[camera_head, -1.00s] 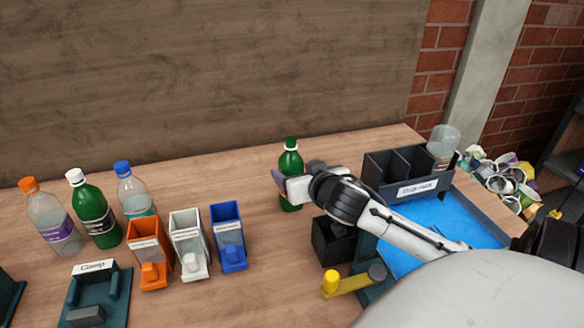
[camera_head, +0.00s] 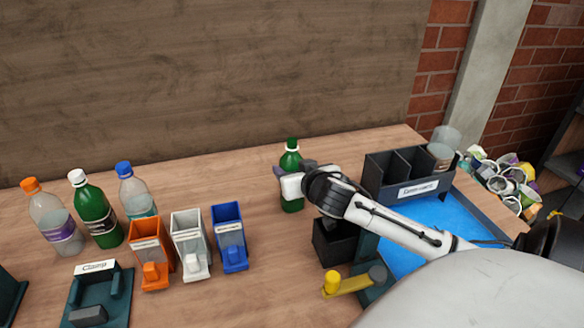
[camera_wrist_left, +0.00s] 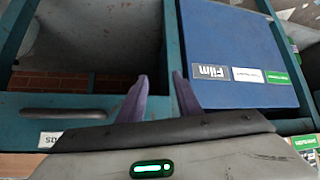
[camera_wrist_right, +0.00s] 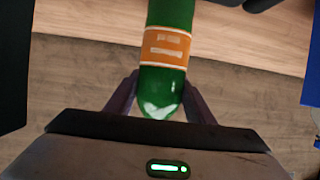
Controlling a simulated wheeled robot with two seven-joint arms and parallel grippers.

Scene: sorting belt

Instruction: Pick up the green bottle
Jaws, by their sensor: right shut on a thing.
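A green bottle (camera_head: 291,160) with a green cap stands upright at the middle of the table. My right gripper (camera_head: 293,172) reaches it from the right and is shut on it, partly hiding its middle. In the right wrist view the same bottle (camera_wrist_right: 165,70), with an orange label, lies between the two fingers of my right gripper (camera_wrist_right: 162,82). Another green bottle (camera_head: 95,212), with a white cap, stands at the left. My left gripper (camera_wrist_left: 160,85) is out of the head view; the left wrist view shows its fingers apart with nothing between them.
Clear bottles with orange (camera_head: 52,218) and blue caps (camera_head: 123,168) flank the white-capped one. Orange, white and blue dispensers (camera_head: 229,238) stand in front. A dark divided bin (camera_head: 418,188) and blue tray (camera_head: 440,215) are at right. A blue Film lid (camera_wrist_left: 235,50) shows below my left gripper.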

